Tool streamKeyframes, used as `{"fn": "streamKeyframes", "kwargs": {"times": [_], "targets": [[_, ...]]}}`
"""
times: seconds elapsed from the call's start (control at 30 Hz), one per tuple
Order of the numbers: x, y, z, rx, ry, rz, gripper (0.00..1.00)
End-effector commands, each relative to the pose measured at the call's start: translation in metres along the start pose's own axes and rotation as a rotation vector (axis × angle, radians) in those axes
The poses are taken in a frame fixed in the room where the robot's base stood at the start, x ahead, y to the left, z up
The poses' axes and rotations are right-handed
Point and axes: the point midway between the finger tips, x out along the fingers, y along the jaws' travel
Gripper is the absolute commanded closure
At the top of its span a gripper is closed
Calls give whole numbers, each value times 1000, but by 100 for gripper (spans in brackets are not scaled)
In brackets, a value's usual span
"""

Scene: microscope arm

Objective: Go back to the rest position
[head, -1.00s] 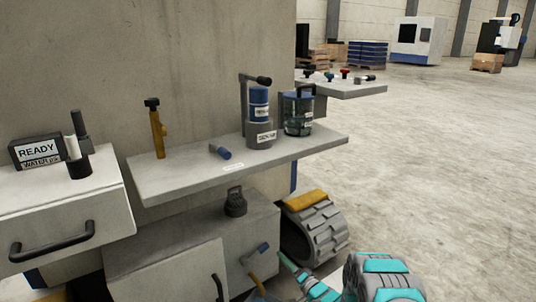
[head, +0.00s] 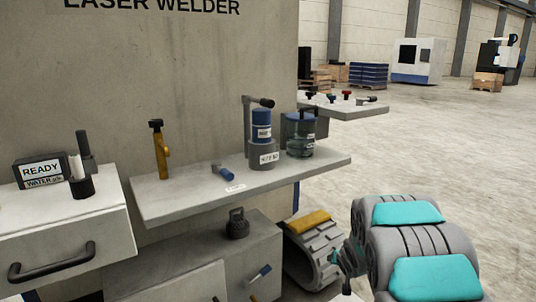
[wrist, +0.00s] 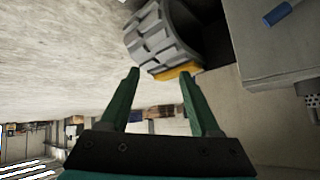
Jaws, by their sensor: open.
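My gripper (wrist: 160,92) shows in the wrist view with two green fingers spread apart and nothing between them. In the head view my grey and teal arm is at the lower right, in front of the floor, and the fingers are not clearly visible there. The grey shelf (head: 165,208) of the laser welder stands to the left of my arm, apart from it. In the wrist view a grey tread wheel (wrist: 160,35) with a yellow part lies beyond the fingers.
A READY display (head: 40,171) is at left. A black weight-like object (head: 237,224) sits on the lower cabinet. Open floor lies right.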

Motion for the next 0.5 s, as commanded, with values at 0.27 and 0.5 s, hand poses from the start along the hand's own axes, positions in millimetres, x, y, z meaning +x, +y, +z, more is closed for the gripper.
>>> {"fn": "streamKeyframes", "kwargs": {"times": [0.27,0.5], "targets": [[-103,23,22,-57,-167,161,37],[-197,31,71,-92,-358,232,37]]}}
